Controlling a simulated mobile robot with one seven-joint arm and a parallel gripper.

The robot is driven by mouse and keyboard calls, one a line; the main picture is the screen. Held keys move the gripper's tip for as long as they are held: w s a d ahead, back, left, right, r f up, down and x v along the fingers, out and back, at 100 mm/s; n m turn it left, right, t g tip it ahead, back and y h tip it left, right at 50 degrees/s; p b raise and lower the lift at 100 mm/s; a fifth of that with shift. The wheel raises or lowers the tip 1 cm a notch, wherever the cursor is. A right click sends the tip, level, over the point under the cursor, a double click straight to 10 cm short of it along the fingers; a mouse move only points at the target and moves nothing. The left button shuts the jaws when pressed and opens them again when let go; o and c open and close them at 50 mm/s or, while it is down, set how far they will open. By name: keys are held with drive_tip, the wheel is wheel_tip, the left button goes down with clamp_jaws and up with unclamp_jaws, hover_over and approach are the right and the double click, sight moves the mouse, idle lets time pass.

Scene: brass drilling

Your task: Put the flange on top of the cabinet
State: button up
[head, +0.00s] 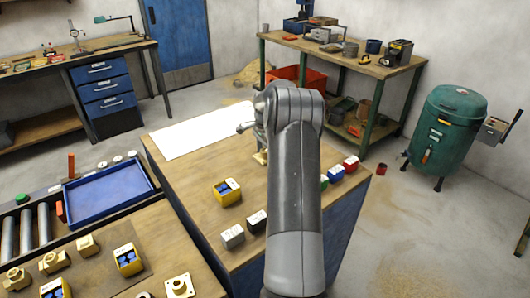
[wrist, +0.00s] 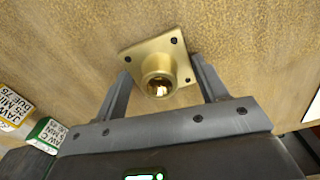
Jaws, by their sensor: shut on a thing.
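The flange (wrist: 175,52) is a brass square plate with corner holes and a round hollow hub. In the wrist view it sits between the two fingers of my gripper (wrist: 160,70), which is shut on it. In the head view a small brass part of the flange (head: 260,158) shows below my gripper (head: 258,147); my arm hides the rest. The cabinet (head: 195,190) has a wooden top and blue sides. The flange is over its top, close to the surface; I cannot tell whether it touches.
A white sheet (head: 203,130) covers the top's back left. A yellow-and-blue block (head: 228,192), a grey block (head: 232,236), a black block (head: 257,222) and a red block (head: 351,163) stand on the top. A blue tray (head: 108,198) and several brass parts are at left.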

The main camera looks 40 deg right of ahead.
drive_tip(key=o, duration=1.5)
drive_tip(key=shift+f, duration=0.1)
wheel_tip(320, 180, up, 12)
drive_tip(key=s+a+r+n+t, duration=0.1)
drive_tip(key=s+a+r+n, duration=0.15)
drive_tip(key=a+r, duration=0.35)
drive_tip(key=s+a+r+n, duration=0.1)
drive_tip(key=a+r+n, duration=0.25)
drive_tip(key=a, duration=0.45)
drive_tip(key=s+a+r+n+t+h, duration=0.15)
drive_tip(key=s+a+n, duration=0.25)
drive_tip(key=s+a, duration=0.5)
drive_tip(key=s+a+r+n+t+y, duration=0.1)
drive_tip(key=s+a+r+n+t, duration=0.2)
drive_tip(key=s+a, duration=0.65)
drive_tip(key=s+a+f+n, duration=0.1)
drive_tip(key=s+a+n, duration=0.1)
drive_tip(key=s, duration=0.1)
drive_tip(key=s+a+f+n, duration=0.1)
drive_tip(key=s+f+n, duration=0.1)
drive_tip(key=s, duration=0.2)
drive_tip(key=s+a+f+n, duration=0.2)
drive_tip(key=s, duration=0.2)
drive_tip(key=shift+a+f+n, duration=0.15)
drive_tip(key=shift+a+n, duration=0.15)
